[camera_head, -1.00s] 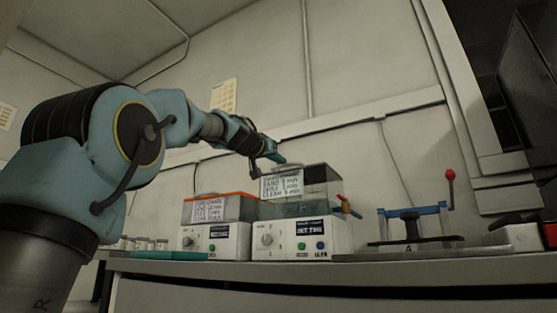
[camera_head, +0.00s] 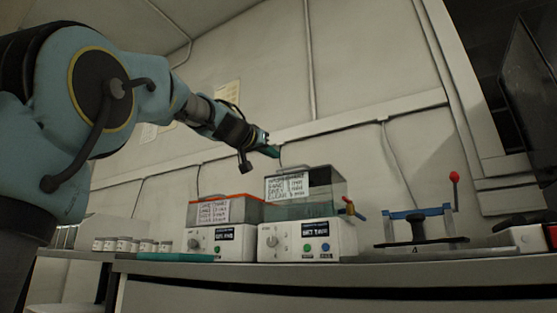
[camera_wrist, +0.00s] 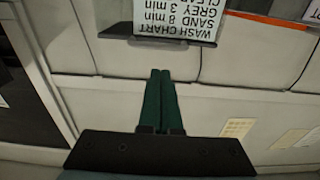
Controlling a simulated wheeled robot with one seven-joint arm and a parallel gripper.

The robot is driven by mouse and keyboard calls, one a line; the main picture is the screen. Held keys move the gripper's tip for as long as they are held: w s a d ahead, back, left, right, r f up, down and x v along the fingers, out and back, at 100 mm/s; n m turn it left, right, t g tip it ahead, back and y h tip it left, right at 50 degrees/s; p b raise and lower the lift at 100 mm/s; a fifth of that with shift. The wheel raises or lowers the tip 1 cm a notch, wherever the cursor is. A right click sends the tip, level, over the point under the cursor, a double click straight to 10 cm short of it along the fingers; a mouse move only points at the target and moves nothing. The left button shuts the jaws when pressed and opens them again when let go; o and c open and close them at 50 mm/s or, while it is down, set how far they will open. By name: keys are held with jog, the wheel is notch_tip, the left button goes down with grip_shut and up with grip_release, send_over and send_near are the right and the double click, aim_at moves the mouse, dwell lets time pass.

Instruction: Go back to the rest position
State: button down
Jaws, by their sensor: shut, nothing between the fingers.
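My gripper (camera_head: 268,151) is at the end of my raised arm, above and a little left of the taller clear-topped machine. Its green fingers lie together in the wrist view (camera_wrist: 161,100), with nothing between them. It is apart from the machines and the bench.
Two white machines stand on the bench (camera_head: 300,267): one with an orange-rimmed tank (camera_head: 232,214), one with a taller clear tank (camera_head: 325,190) bearing a wash chart. Small jars (camera_head: 122,244) and a teal tray (camera_head: 175,257) are at left. A blue-framed stand (camera_head: 418,226) with a red-knobbed lever is at right.

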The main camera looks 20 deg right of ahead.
jog(key=shift+s+a+f+b, duration=0.3)
jog(key=shift+s+a+f, duration=0.45)
jog(key=shift+a, duration=0.2)
jog(key=shift+r, duration=0.1)
